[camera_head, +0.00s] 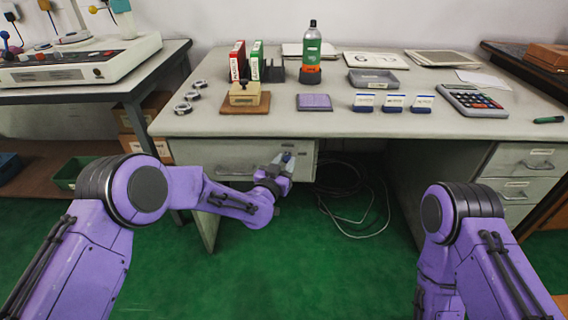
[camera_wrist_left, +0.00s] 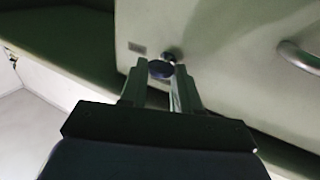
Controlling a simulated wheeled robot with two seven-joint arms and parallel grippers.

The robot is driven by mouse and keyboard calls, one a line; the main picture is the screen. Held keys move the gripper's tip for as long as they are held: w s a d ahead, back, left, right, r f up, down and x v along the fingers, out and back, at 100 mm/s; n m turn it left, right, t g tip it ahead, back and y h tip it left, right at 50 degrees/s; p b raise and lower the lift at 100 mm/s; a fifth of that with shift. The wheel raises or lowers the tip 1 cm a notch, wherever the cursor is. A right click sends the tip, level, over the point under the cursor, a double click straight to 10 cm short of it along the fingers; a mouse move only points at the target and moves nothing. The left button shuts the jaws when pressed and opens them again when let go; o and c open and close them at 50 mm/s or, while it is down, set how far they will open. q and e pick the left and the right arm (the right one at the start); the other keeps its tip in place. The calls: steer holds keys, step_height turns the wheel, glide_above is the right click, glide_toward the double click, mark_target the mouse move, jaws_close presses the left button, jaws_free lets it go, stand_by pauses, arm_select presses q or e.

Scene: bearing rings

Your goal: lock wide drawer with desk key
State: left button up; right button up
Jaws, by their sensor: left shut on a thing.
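The wide drawer (camera_head: 222,153) is under the left part of the desk top, and its front looks shut. My left gripper (camera_head: 288,160) is at the right end of this front. In the left wrist view the drawer front (camera_wrist_left: 225,35) fills the upper right. My left gripper (camera_wrist_left: 162,82) is shut on the desk key (camera_wrist_left: 160,69), of which a dark blue round head shows between the fingertips. The key meets the dark round lock (camera_wrist_left: 170,54) on the drawer front. How deep it sits and how far it is turned cannot be told. My right gripper is out of view.
A metal handle (camera_wrist_left: 302,58) juts from the drawer front beside the lock. Loose cables (camera_head: 355,195) lie under the desk. A small drawer stack (camera_head: 520,165) stands at right. The desk top (camera_head: 340,125) holds binders, a bottle, a calculator (camera_head: 473,100) and several small items.

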arm_select(q)
steer(key=n+t+b, duration=0.1)
steer(key=n+b, duration=0.1)
steer(key=n, duration=0.1)
steer(key=n+t+b, duration=0.1)
steer(key=n+b, duration=0.2)
steer(key=f+n+t+b, duration=0.1)
steer(key=n+b, duration=0.1)
steer(key=n, duration=0.1)
steer(key=shift+f+y+b, duration=0.1)
steer(key=shift+y+b, duration=0.2)
steer(key=shift+b, duration=0.05)
steer(key=n+t+y+b, duration=0.1)
steer(key=n, duration=0.2)
steer(key=n+t+y+b, duration=0.1)
steer(key=n+b, duration=0.1)
steer(key=n, duration=0.1)
steer(key=shift+d+f, duration=0.1)
steer(key=n+y+b, duration=0.2)
steer(key=n, duration=0.2)
steer(key=shift+d+n+t+y, duration=0.1)
steer(key=shift+n+t+y, duration=0.2)
steer(key=shift+t, duration=0.1)
steer(key=shift+n+y+b, duration=0.35)
steer(key=shift+n+y, duration=0.45)
steer(key=shift+n, duration=0.4)
steer(key=shift+d+n, duration=0.1)
steer(key=shift+n, duration=0.3)
steer(key=o, duration=1)
